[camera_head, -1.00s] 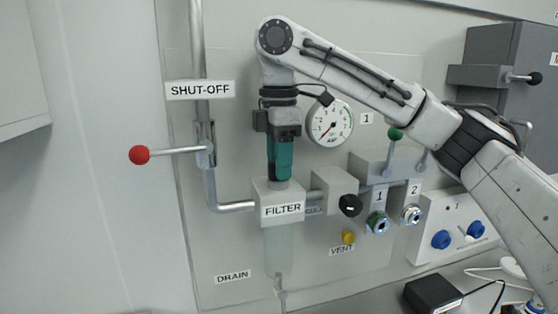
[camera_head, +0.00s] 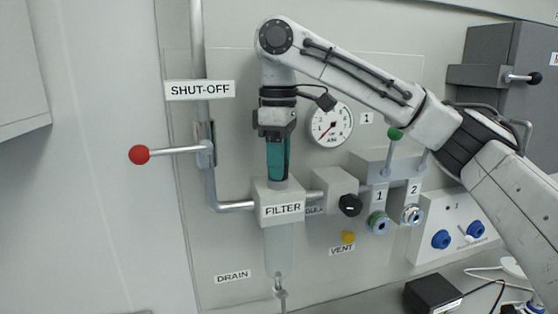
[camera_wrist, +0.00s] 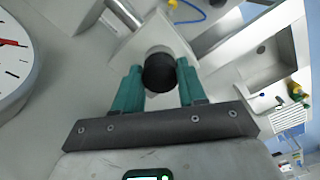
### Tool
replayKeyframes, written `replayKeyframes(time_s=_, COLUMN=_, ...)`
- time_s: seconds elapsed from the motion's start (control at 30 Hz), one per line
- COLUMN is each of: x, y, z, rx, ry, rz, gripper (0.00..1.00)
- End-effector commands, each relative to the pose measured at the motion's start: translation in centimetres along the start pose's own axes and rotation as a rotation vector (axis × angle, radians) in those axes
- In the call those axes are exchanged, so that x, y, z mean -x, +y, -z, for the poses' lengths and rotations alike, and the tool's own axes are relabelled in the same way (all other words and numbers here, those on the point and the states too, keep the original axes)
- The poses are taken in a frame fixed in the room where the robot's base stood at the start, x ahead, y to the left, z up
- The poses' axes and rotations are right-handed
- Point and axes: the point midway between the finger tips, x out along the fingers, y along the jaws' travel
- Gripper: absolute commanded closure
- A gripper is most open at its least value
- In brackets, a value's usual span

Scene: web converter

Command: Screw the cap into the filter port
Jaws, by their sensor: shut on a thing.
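The filter block (camera_head: 281,193), labelled FILTER, stands below my gripper in the head view, with a clear bowl (camera_head: 279,250) under it. My gripper (camera_head: 278,177) points straight down onto the block's top. In the wrist view, the green fingers of my gripper (camera_wrist: 160,76) are shut on a round black cap (camera_wrist: 160,74). The pale filter block (camera_wrist: 143,42) shows just beyond the cap. The cap sits at or right over the block's top. The port and any thread are hidden under the cap, so I cannot tell how deep it sits.
The shut-off lever (camera_head: 170,151) with a red ball sticks out at the left. A pressure gauge (camera_head: 331,124) is close right of my gripper. A regulator with a black knob (camera_head: 350,205) and a yellow vent button (camera_head: 348,237) lie right of the filter.

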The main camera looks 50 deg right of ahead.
Motion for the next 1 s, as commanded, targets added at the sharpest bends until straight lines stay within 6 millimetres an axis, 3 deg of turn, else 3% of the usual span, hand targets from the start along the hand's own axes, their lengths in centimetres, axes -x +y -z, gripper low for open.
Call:
replayKeyframes(time_s=0.13, x=-0.01, y=-0.01, z=0.00, rx=-0.103, ry=0.000, rz=0.000, gripper=1.00)
replayKeyframes(time_s=0.47, x=-0.01, y=-0.02, z=0.00, rx=-0.126, ry=0.000, rz=0.000, gripper=1.00)
replayKeyframes(time_s=0.8, x=-0.04, y=-0.07, z=0.01, rx=-0.436, ry=0.000, rz=0.001, gripper=1.00)
replayKeyframes(time_s=1.0, x=-0.04, y=-0.08, z=0.02, rx=-0.468, ry=0.000, rz=0.001, gripper=1.00)
